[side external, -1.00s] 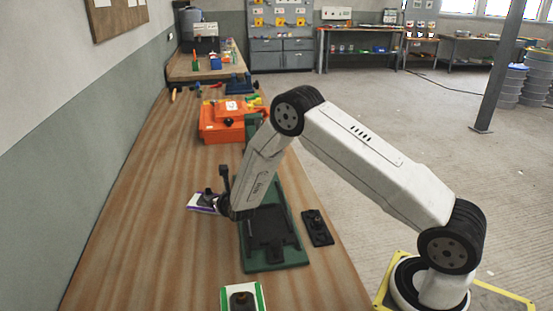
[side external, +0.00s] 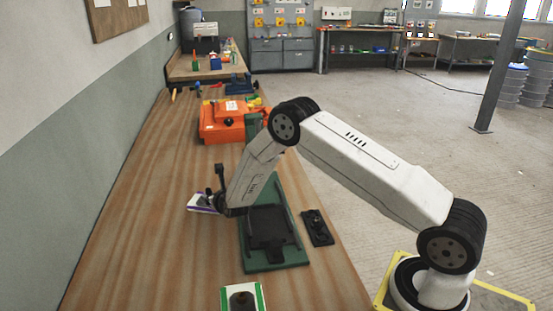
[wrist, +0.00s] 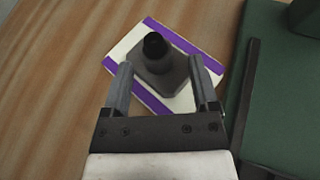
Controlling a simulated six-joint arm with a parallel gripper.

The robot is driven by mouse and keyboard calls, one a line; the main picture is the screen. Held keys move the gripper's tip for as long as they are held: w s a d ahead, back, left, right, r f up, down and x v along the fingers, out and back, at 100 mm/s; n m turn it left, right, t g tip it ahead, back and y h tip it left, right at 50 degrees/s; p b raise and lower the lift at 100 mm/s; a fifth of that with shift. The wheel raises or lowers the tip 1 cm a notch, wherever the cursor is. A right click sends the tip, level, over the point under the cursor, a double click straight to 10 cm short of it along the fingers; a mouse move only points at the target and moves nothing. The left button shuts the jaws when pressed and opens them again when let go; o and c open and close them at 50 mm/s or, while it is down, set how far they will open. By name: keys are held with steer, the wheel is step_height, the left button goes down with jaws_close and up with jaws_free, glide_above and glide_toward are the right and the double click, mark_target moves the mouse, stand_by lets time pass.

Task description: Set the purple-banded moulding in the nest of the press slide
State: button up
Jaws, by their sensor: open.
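The purple-banded moulding (wrist: 205,58) is a white plate with purple stripes and a dark grey raised block with a black knob (wrist: 154,46). It lies on the bench left of the green press base, and also shows in the side view (side external: 197,203). My gripper (wrist: 163,75) is open, its two fingers on either side of the grey block. I cannot tell whether they touch it. The press slide (side external: 268,228) is a dark plate on the green base (side external: 275,262); its nest looks empty. In the wrist view the green base (wrist: 285,90) is at the right edge.
A green-banded moulding (side external: 242,298) lies at the bench's near edge. A small black fixture (side external: 317,228) lies right of the press. An orange case (side external: 222,120) stands behind.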

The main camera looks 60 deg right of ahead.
mark_target(210, 193)
steer(key=shift+x, duration=2.15)
steer(key=shift+r, duration=0.1)
jaws_close()
